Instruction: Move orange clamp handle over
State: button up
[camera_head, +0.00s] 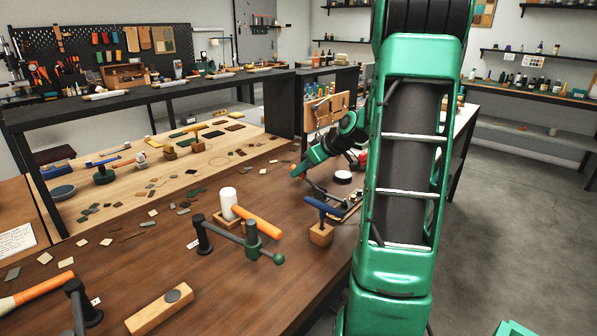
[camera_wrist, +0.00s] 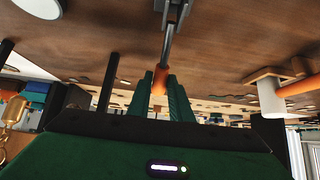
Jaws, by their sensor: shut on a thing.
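The orange clamp handle (camera_wrist: 160,80) shows in the wrist view between the two green fingers of my gripper (camera_wrist: 166,90). The fingers are shut on it. A grey metal rod (camera_wrist: 169,42) runs from the handle toward a metal bracket (camera_wrist: 174,12) at the top of that view. In the head view my gripper (camera_head: 301,169) is low over the brown workbench (camera_head: 200,270), right of its middle. The handle is largely hidden there by my gripper, and I cannot make out the clamp's exact position.
A white-headed mallet (camera_head: 228,203) with an orange handle stands left of my gripper. Near it are a dark green clamp (camera_head: 252,240) and a blue-handled tool (camera_head: 322,207) on a wooden block (camera_head: 321,235). Leather scraps (camera_head: 163,190) lie across the bench. A dark shelf frame (camera_head: 150,95) stands behind.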

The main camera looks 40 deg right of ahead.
jog(key=shift+w+r+v, duration=0.1)
jog(key=shift+v, duration=0.55)
jog(key=shift+w+r+v, duration=0.15)
jog(key=shift+v, duration=0.5)
jog(key=shift+s+r, duration=0.1)
jog(key=shift+v, duration=1.15)
jog(key=shift+s+r, duration=0.15)
jog(key=shift+s, duration=0.05)
jog(key=shift+s+d+r, duration=0.1)
jog(key=shift+s+r, duration=0.15)
jog(key=shift+s, duration=0.25)
jog(key=shift+s+d+r, duration=0.1)
jog(key=shift+s+r, duration=0.15)
jog(key=shift+s, duration=0.25)
